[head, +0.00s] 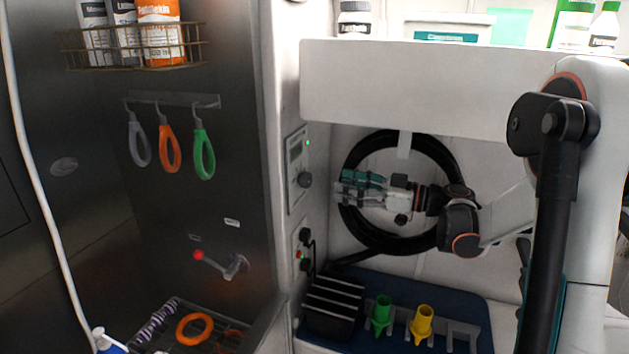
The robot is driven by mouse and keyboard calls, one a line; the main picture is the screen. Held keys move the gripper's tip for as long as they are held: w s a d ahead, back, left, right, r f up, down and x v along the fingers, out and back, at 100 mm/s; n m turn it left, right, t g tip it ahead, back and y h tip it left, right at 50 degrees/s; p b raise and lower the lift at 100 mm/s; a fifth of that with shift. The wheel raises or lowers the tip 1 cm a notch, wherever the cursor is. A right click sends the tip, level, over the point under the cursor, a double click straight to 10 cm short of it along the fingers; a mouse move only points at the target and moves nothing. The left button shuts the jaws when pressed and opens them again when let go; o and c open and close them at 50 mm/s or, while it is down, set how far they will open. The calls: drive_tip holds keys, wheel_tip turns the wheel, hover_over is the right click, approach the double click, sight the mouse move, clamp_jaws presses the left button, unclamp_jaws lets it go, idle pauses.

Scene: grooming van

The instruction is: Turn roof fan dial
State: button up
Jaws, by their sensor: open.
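A narrow control panel (297,168) is fixed to the white side wall, left of my arm. It has a small display, a green light and a dark round dial (305,180). A lower panel (302,250) carries more dark knobs and a small red light. I cannot read a label that tells which knob is the roof fan dial. My gripper (342,189) is open and points left, its fingertips a little to the right of the upper dial at about its height. It looks empty and apart from the dial, though the exact gap is hard to judge.
A coiled black hose (372,240) hangs behind my gripper. A white cabinet (400,80) juts out above it. Below are a black ribbed box (333,305), a green nozzle (381,312) and a yellow nozzle (421,322). The steel tub wall (90,110) stands left.

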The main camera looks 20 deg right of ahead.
sight(310, 179)
drive_tip(key=x, duration=0.9)
drive_tip(key=shift+a+b, duration=0.1)
drive_tip(key=shift+b, duration=0.25)
drive_tip(key=c, duration=1)
